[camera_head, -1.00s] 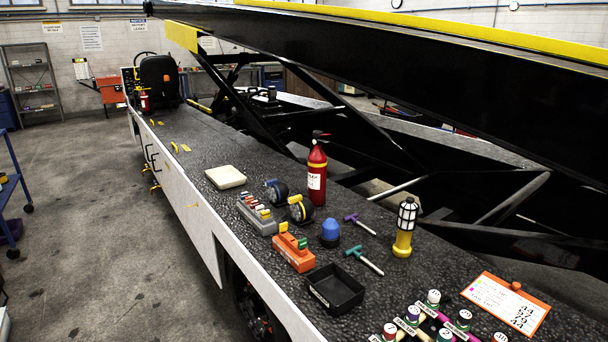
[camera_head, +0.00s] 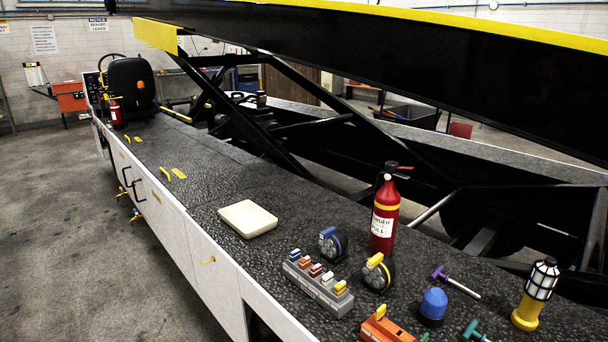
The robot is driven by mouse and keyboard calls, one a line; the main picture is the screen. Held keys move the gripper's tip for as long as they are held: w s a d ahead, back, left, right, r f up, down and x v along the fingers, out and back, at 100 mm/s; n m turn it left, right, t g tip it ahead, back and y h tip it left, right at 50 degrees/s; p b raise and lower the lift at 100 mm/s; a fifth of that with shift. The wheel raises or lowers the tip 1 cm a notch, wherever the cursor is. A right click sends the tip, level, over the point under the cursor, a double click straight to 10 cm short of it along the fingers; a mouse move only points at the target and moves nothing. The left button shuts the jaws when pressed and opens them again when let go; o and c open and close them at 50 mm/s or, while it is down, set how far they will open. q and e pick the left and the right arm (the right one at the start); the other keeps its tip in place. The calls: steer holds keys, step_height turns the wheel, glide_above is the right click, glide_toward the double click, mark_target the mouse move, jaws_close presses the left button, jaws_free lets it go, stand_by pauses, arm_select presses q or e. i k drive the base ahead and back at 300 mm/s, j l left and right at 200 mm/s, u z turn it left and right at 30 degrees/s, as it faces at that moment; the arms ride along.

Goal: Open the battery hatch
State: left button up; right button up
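No label in view names the battery hatch, so I cannot tell which panel it is. All panels I can see look shut. Neither of my grippers is in view.
On the deck stand a cream tray (camera_head: 248,219), a red extinguisher (camera_head: 385,216), a grey block with coloured plugs (camera_head: 317,283), two round reels, a blue-capped object (camera_head: 433,304) and a yellow lantern (camera_head: 535,295). The concrete floor (camera_head: 55,200) at left is clear.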

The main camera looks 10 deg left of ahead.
mark_target(196, 176)
steer(key=i+j, duration=0.25)
steer(key=j, duration=0.25)
steer(key=i+j+z, duration=0.1)
steer(key=j, duration=0.4)
steer(key=i+j+z, duration=0.1)
steer(key=i+j, duration=0.25)
steer(key=j, duration=0.2)
steer(key=i+j, duration=0.2)
steer(key=j, duration=0.35)
steer(key=i+j+z, duration=0.1)
steer(key=j, duration=0.45)
steer(key=i+j, duration=0.25)
steer(key=j, duration=0.3)
steer(key=i+j+z, duration=0.15)
steer(key=j, duration=0.4)
steer(key=i+j, duration=0.2)
steer(key=j, duration=0.35)
